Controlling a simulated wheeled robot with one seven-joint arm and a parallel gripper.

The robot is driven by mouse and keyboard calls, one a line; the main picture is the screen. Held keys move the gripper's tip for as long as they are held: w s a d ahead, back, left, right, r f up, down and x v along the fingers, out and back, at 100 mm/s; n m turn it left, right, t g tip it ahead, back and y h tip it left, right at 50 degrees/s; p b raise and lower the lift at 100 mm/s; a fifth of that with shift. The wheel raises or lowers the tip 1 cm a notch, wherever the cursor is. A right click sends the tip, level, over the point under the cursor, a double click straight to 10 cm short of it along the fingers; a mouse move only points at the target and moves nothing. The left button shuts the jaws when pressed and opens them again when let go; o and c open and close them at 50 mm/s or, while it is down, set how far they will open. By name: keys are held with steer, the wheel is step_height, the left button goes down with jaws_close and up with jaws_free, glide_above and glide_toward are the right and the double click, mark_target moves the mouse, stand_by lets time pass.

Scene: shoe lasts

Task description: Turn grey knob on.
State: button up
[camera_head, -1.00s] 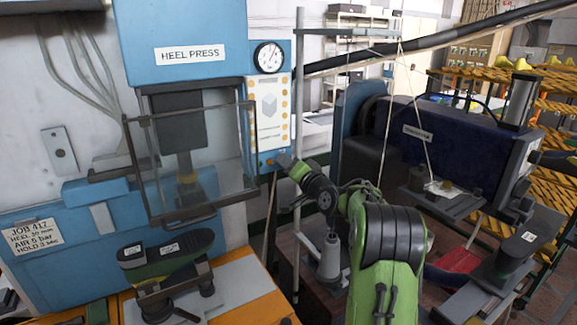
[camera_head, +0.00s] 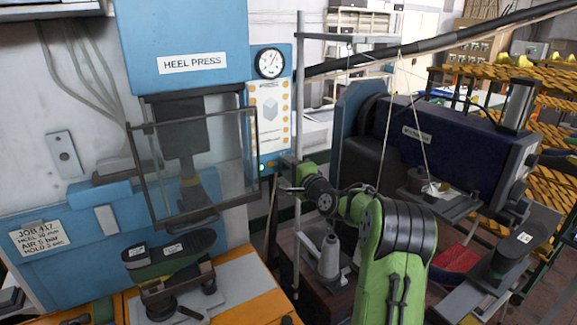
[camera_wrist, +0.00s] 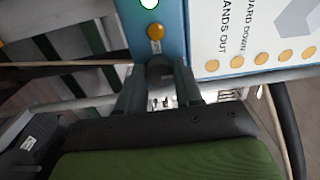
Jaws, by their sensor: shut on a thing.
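The grey knob (camera_wrist: 160,67) shows in the wrist view between my two fingertips, at the lower end of the blue control panel (camera_head: 284,130). My gripper (camera_wrist: 159,78) is shut on it. In the head view my gripper (camera_head: 284,164) reaches the panel's bottom edge and hides the knob.
The heel press (camera_head: 190,64) stands left of the panel, with a clear guard (camera_head: 228,150) close to my gripper. A grey upright pole (camera_head: 299,90) stands just right of the panel. A dark blue machine (camera_head: 440,135) fills the right.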

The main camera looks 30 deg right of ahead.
stand_by(0.5)
steer(key=o, duration=1)
steer(key=shift+o, duration=0.2)
steer(key=shift+s, duration=0.1)
steer(key=s+b, duration=0.4)
steer(key=s, duration=1.1)
steer(key=shift+s+a, duration=0.3)
steer(key=shift+a, duration=0.15)
